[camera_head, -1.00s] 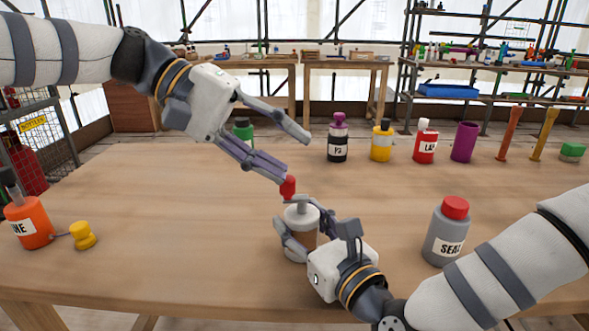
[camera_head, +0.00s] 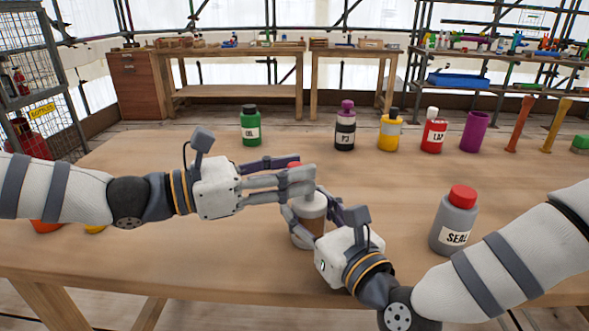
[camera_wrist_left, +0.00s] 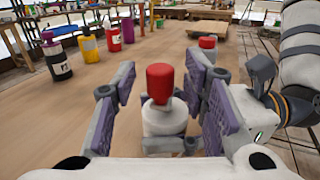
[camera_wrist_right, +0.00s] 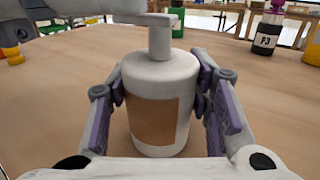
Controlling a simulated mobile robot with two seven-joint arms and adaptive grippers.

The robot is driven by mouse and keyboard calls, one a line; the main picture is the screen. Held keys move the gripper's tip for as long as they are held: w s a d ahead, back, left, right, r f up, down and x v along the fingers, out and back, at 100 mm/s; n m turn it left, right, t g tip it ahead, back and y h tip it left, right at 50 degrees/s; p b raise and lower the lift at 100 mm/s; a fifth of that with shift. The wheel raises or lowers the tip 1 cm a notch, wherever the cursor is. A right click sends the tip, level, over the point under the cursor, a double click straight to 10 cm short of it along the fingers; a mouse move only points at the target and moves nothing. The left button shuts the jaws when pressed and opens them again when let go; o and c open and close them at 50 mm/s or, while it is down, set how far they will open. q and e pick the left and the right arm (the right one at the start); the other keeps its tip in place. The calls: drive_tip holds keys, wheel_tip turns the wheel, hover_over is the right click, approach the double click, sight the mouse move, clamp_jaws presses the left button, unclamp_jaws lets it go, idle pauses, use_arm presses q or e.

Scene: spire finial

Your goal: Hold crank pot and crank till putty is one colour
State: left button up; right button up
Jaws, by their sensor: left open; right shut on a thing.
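The crank pot (camera_head: 309,228) is a pale grey upright cylinder near the middle of the table. In the right wrist view a brown window (camera_wrist_right: 155,120) shows on its side, evenly brown. A shaft (camera_wrist_right: 160,42) rises from its lid to a crank arm. My right gripper (camera_head: 313,216) is shut on the pot, one finger on each side. My left gripper (camera_head: 305,172) is open at the crank's height. Its fingers stand on both sides of the red crank knob (camera_wrist_left: 160,83), with gaps visible in the left wrist view. In the head view the knob is mostly hidden by these fingers.
A grey SEAL bottle (camera_head: 455,222) with a red cap stands close to my right arm. A green bottle (camera_head: 250,126), a P3 bottle (camera_head: 345,130), a yellow bottle (camera_head: 389,132) and a red LAP bottle (camera_head: 433,134) stand farther back.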

use_arm(q)
drive_tip(key=shift+w+d, duration=0.2)
drive_tip(key=shift+d, duration=0.2)
clamp_jaws()
